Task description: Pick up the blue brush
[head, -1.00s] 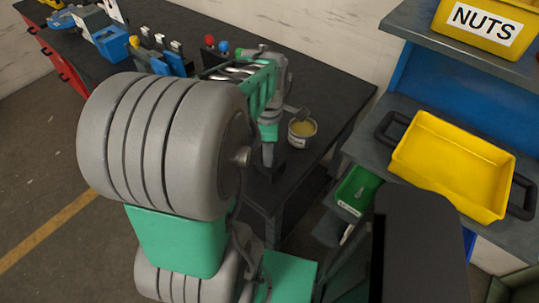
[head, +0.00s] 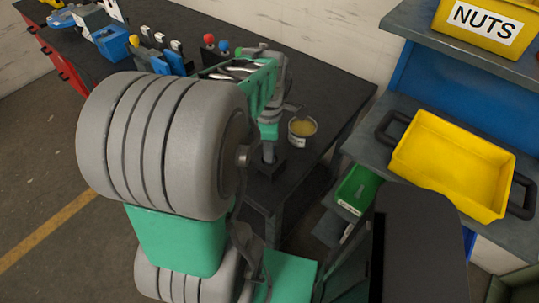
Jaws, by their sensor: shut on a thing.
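My arm reaches out over the dark workbench, with its large grey and green links filling the middle left of the head view. My gripper (head: 270,164) is low over the bench at the end of the arm, left of a small tub (head: 302,130). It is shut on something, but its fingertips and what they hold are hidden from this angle. I cannot make out a blue brush with certainty. A blue round-topped item (head: 224,47) stands beside a red one (head: 209,41) behind my arm, and I cannot tell what it is.
The tub holds yellowish stuff and stands near the bench's right edge. Tools and blue holders (head: 112,41) line the bench's far left part. To the right are a yellow tray (head: 452,165), a green bin (head: 357,190) and a yellow NUTS bin (head: 484,22). Bare bench top (head: 330,92) lies behind the tub.

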